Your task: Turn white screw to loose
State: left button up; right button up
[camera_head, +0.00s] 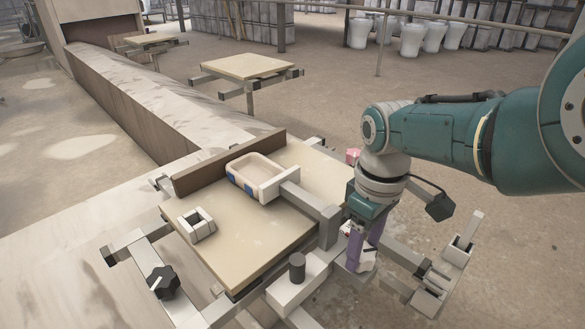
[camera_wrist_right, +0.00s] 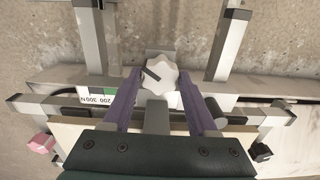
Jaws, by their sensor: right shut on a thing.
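The white screw (camera_wrist_right: 160,86) is a lobed knob with a dark mark on its face, in the middle of the right wrist view. The purple fingers of my right gripper (camera_wrist_right: 160,76) are on either side of it, shut on it. In the head view my right gripper (camera_head: 362,250) points down beside the front right of the board, and the white screw (camera_head: 368,262) shows partly between and behind its fingers. A printed scale (camera_wrist_right: 98,93) with a green patch and the numbers 200 and 300N sits left of the screw. My left gripper is not in view.
A beige basin (camera_head: 238,183) with blue patches lies on the board (camera_head: 245,235), against a brown rail (camera_head: 225,166) and a grey clamp arm (camera_head: 310,198). A black knob (camera_head: 163,284) stands at front left, and a pink knob (camera_head: 352,155) behind my gripper.

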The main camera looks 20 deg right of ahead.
aim_at(363, 251)
jog(key=n, duration=0.4)
jog(key=shift+n, duration=1.5)
jog(key=o, duration=1.4)
notch_tip(363, 251, up, 10)
jog(key=p, duration=0.9)
